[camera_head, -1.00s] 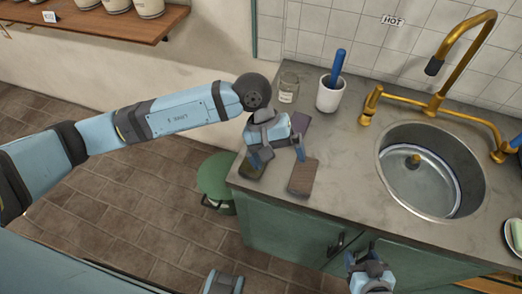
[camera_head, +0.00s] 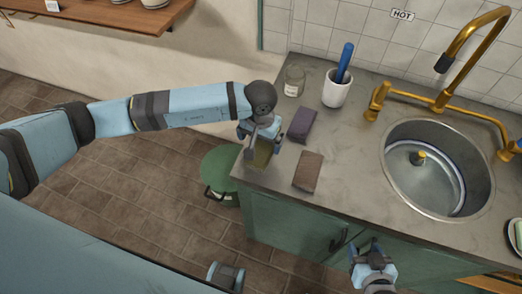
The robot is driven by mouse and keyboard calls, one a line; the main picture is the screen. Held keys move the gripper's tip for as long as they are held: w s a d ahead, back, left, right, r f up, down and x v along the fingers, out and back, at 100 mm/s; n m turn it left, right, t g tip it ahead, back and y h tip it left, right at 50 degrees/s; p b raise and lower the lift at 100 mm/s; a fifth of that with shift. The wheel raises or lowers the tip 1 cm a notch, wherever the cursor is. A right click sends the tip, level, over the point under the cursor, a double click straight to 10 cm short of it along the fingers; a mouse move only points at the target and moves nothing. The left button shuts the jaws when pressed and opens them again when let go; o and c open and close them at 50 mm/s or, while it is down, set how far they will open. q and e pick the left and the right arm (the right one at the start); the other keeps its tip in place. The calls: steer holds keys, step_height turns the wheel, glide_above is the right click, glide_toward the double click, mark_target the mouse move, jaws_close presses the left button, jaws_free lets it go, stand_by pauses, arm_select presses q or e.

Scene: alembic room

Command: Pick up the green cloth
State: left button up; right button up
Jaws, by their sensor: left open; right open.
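A folded green cloth (camera_head: 263,155) lies at the left front corner of the grey counter, partly hidden by my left gripper (camera_head: 260,148). The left gripper is open and points down over the cloth, its fingers near the cloth's two sides. I cannot tell whether they touch it. My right gripper (camera_head: 366,252) is open and empty in front of the counter's front edge, low in the view.
A purple cloth (camera_head: 296,126) and a brown cloth (camera_head: 307,172) lie close by on the counter (camera_head: 350,185). Behind stand a glass jar (camera_head: 294,80) and a white cup (camera_head: 336,92) with a blue-handled tool. A sink (camera_head: 440,175) is at right, a green bin (camera_head: 221,170) below left.

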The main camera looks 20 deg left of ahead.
mark_target(261, 150)
arm_select(q)
steer(key=f, duration=0.2)
steer(key=f+p, duration=0.1)
steer(key=shift+s+d+f, duration=0.15)
steer(key=shift+s+f, duration=0.15)
steer(key=shift+f, duration=0.5)
steer(key=shift+c, duration=0.2)
steer(key=c, duration=0.9)
step_height(261, 150, up, 20)
steer(key=b, duration=0.2)
steer(key=shift+b, duration=0.4)
